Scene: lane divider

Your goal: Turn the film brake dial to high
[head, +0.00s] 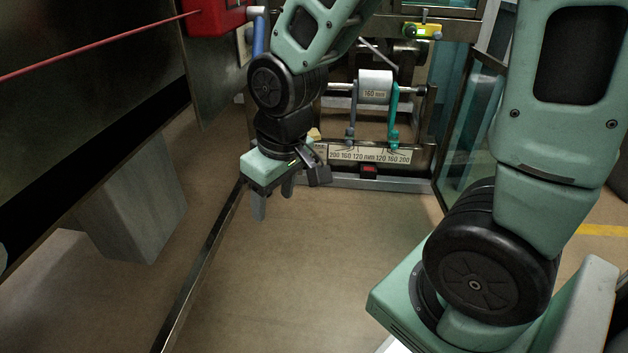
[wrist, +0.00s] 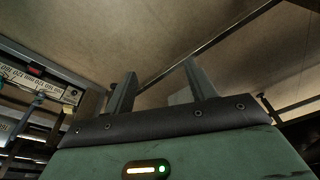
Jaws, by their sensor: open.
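My gripper (head: 272,197) hangs fingers down in the middle of the head view, in front of the left end of the film roll frame. It is open and empty, with its two fingers apart; they also show in the wrist view (wrist: 160,75). I cannot make out the film brake dial for certain in the head view; my gripper covers part of the frame's left end. In the wrist view a small pale plate with a dark round mark (wrist: 72,94) sits at the end of the scale strip, apart from my fingers. I cannot tell whether it is the dial.
A roll marked 160 mm (head: 375,86) sits on a bar above a white number scale (head: 368,156). A red box (head: 214,14) with a red cord is at upper left. A dark metal panel (head: 85,110) fills the left. Glass panels (head: 470,145) stand right. The floor (head: 300,270) is clear.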

